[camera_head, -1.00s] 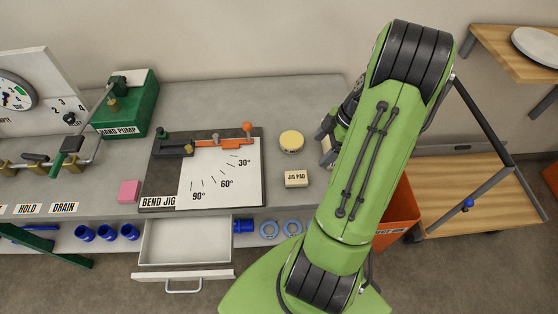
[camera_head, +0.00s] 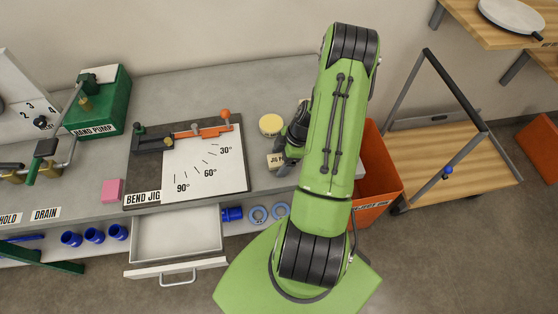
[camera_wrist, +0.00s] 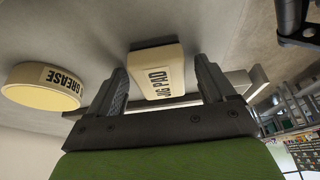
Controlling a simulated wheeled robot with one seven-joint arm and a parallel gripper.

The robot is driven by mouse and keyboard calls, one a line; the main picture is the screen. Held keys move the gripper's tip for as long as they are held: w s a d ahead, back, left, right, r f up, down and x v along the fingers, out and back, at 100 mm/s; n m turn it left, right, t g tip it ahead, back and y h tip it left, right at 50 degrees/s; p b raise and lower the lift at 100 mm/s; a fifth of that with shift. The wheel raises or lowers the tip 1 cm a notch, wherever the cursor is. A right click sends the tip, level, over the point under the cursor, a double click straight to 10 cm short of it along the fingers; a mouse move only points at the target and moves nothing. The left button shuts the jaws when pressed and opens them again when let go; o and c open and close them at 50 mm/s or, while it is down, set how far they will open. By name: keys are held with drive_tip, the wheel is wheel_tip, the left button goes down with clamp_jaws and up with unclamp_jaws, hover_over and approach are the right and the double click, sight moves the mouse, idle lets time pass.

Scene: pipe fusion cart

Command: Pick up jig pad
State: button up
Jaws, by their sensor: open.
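The jig pad (camera_head: 274,160) is a small cream block with a "JIG PAD" label. In the head view it sits on the grey bench right of the bend jig board, partly hidden by my gripper (camera_head: 288,152). In the wrist view the jig pad (camera_wrist: 156,72) shows between and beyond the two open fingertips of my gripper (camera_wrist: 160,80). The gripper is open with nothing held. Whether a finger touches the pad cannot be told.
A round cream grease tin (camera_head: 271,124) stands just behind the pad; it also shows left in the wrist view (camera_wrist: 40,87). The bend jig (camera_head: 254,165) lies left. An open drawer (camera_head: 177,235) juts out below. An orange bin (camera_head: 377,185) stands right of the bench.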

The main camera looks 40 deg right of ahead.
sight(281, 159)
drive_tip(key=c, duration=1.1)
drive_tip(key=shift+o, duration=0.2)
wheel_tip(281, 159, up, 10)
drive_tip(key=o, duration=0.5)
drive_tip(key=c, duration=0.4)
